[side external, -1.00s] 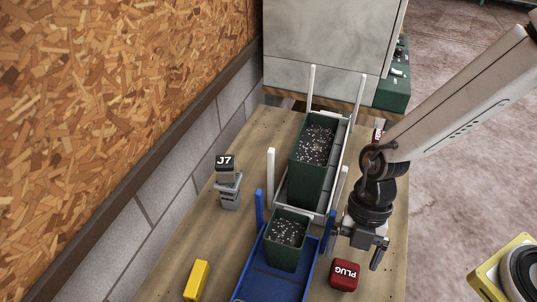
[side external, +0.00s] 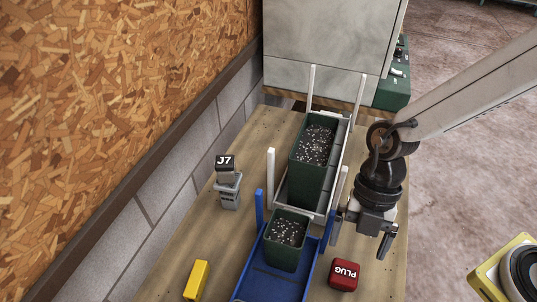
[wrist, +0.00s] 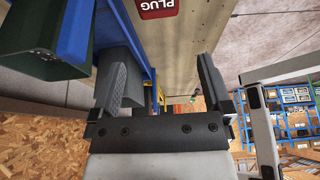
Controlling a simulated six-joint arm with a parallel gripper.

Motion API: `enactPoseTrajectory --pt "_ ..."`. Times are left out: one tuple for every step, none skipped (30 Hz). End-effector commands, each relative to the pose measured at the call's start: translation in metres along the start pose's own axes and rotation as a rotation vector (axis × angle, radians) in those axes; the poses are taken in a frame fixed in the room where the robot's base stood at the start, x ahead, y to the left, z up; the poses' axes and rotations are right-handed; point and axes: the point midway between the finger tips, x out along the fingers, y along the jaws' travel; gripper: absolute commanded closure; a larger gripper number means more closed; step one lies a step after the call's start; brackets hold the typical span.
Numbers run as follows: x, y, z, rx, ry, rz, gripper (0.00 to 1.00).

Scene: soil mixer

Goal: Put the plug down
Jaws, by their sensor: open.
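The red plug (side external: 345,275), a block lettered PLUG, rests on the wooden table at the front right, just right of the blue tray. It also shows at the top edge of the wrist view (wrist: 157,8), partly cut off. My gripper (side external: 361,243) is open and empty, with its fingers apart. It is above the table, behind the plug and a little to its right, and does not touch it. In the wrist view the space between the fingertips (wrist: 160,80) holds nothing.
The blue tray (side external: 262,277) holds a green pot (side external: 284,250) of soil. Behind it a taller green pot (side external: 310,180) stands in a white-posted rack. A grey J7 connector (side external: 228,188) and a yellow block (side external: 197,281) are at left. Bare table surrounds the plug's right side.

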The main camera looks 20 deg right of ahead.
Motion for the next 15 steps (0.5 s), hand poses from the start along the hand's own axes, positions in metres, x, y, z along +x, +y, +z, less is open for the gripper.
enactPoseTrajectory --pt "0.0001 0.0 0.0001 0.0 0.0 0.0 0.0" --pt "0.0001 0.0 0.0001 0.0 0.0 0.0 0.0" --pt "0.0002 0.0 0.0001 0.0 0.0 0.0 0.0" --pt "0.0002 0.0 0.0001 0.0 0.0 0.0 0.0" --pt "0.0002 0.0 0.0001 0.0 0.0 0.0 0.0" --pt "0.0002 0.0 0.0001 0.0 0.0 0.0 0.0" --pt "0.0004 0.0 0.0001 0.0 0.0 0.0 0.0" --pt "0.0012 -0.0001 0.0002 0.0 0.0 -0.001 0.0" --pt "0.003 -0.0002 0.0005 0.0 0.001 -0.002 0.0" --pt "0.0038 -0.0001 0.0006 0.0 0.001 -0.002 0.0" --pt "0.0039 0.0 0.0006 0.0 0.001 -0.001 0.0" --pt "0.0036 0.0 0.0006 0.0 0.001 -0.001 0.0" --pt "0.0037 0.0 0.0006 0.0 0.001 -0.001 0.0" --pt "0.0038 0.0 0.0007 0.0 0.001 -0.001 0.0" --pt "0.0043 0.0 0.0009 0.0 0.001 -0.001 0.0"
